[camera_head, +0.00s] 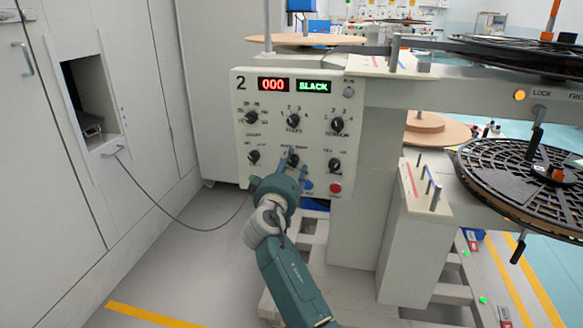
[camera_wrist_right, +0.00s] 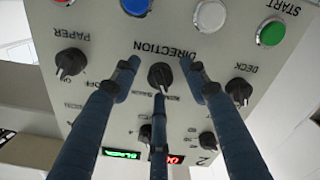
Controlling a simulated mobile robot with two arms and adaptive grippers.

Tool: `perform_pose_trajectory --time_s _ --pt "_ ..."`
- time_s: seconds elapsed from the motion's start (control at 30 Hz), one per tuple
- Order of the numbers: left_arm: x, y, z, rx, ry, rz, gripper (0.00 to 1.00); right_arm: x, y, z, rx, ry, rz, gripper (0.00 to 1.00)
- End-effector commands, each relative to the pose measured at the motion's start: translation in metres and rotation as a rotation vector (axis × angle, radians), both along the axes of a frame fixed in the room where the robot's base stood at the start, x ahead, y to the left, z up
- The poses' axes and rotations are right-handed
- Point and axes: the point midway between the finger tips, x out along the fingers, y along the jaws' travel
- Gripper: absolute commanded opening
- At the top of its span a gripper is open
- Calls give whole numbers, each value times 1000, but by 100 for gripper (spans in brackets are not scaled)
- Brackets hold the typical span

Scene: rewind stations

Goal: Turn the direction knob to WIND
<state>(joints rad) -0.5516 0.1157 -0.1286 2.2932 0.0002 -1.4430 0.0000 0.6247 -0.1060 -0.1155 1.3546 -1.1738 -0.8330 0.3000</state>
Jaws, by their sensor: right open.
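The white control panel (camera_head: 252,101) is marked 2 and shows "000" in red and "SLACK" in green. The black direction knob (camera_wrist_right: 160,76) sits under its DIRECTION label in the upside-down right wrist view. In the head view it is largely hidden by my right gripper (camera_head: 293,162). My right gripper also shows in the wrist view (camera_wrist_right: 160,80), its three blue fingers open and spread around the knob. The fingertips are close to the panel. I cannot tell whether they touch the knob, nor read its pointer setting. My left gripper is out of view.
The deck knob (camera_wrist_right: 238,90) and paper knob (camera_wrist_right: 70,63) flank the direction knob. A red button (camera_head: 335,188) and a blue button (camera_head: 308,186) are close to my gripper. Black reels (camera_head: 520,170) stand at the right; grey cabinets (camera_head: 120,40) line the left.

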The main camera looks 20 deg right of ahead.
Motion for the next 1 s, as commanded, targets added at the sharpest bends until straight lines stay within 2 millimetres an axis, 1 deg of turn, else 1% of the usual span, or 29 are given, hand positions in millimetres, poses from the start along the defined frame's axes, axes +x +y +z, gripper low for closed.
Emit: perform_pose_trajectory --time_s 0.07,0.3,0.5,0.63,1.0 --pt "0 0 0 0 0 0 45 -6 5 -1 2 -1 2 45" --pt "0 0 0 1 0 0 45 -39 28 -2 2 3 1 45" --pt "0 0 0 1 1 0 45 -57 40 -2 0 4 1 45" --pt "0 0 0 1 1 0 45 -61 42 -2 -1 4 0 45" --pt "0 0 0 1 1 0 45 -61 42 -3 1 5 0 45"
